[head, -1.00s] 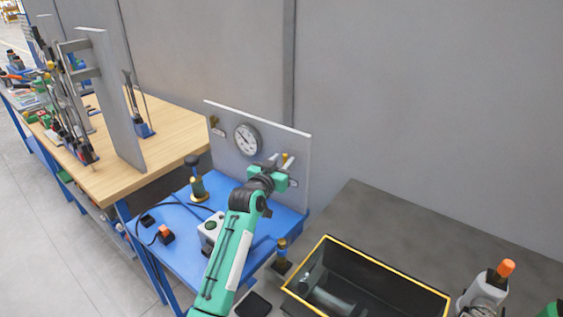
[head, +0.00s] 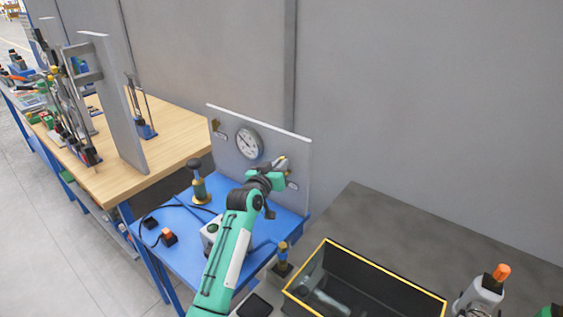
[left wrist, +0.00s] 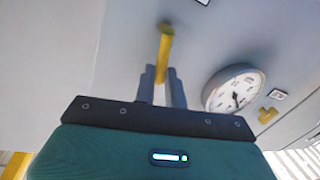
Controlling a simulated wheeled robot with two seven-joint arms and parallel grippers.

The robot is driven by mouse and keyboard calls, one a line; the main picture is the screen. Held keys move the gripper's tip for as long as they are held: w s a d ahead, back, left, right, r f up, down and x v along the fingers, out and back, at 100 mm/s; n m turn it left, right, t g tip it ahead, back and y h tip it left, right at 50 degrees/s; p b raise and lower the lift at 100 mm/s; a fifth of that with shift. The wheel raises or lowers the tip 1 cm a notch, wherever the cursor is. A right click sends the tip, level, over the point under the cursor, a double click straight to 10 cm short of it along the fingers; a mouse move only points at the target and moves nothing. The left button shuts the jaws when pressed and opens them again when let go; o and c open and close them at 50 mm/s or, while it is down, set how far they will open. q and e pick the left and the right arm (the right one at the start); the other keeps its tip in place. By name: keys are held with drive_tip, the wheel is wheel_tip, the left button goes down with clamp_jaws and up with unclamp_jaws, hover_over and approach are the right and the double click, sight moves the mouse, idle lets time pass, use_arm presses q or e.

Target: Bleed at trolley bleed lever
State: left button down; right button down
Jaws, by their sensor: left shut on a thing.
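The trolley bleed lever (left wrist: 165,45) is a yellow handle on the upright grey panel (head: 232,124). In the left wrist view it rises from between the two grey fingers of my left gripper (left wrist: 161,88), which is shut on it. In the head view my left gripper (head: 279,168) is at the right part of the panel and hides most of the lever. A round white-faced gauge (head: 249,142) is on the panel to the left of the gripper; it also shows in the left wrist view (left wrist: 234,88). My right gripper is not in view.
A yellow-rimmed dark bin (head: 365,262) stands front right. A wooden bench (head: 180,142) is at left. A grey wall is behind.

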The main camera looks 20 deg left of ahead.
use_arm(q)
drive_tip(key=shift+w+a+f+n+g+h+p, duration=0.25)
drive_tip(key=shift+a+f+n+g+h+p, duration=0.4)
drive_tip(key=shift+n, duration=1.55)
drive_tip(key=shift+w+a+f+n+g+h+p, duration=0.2)
drive_tip(key=shift+a+f+n+p, duration=0.75)
drive_tip(key=shift+n, duration=1.25)
drive_tip(key=shift+w+a+f+n+g+h+p, duration=0.4)
drive_tip(key=shift+n+p, duration=0.7)
drive_tip(key=shift+n, duration=1.1)
drive_tip(key=shift+s+f, duration=0.1)
drive_tip(key=shift+s, duration=0.05)
drive_tip(key=c, duration=1.5)
unclamp_jaws()
drive_tip(key=shift+o, duration=0.2)
drive_tip(key=shift+s, duration=0.1)
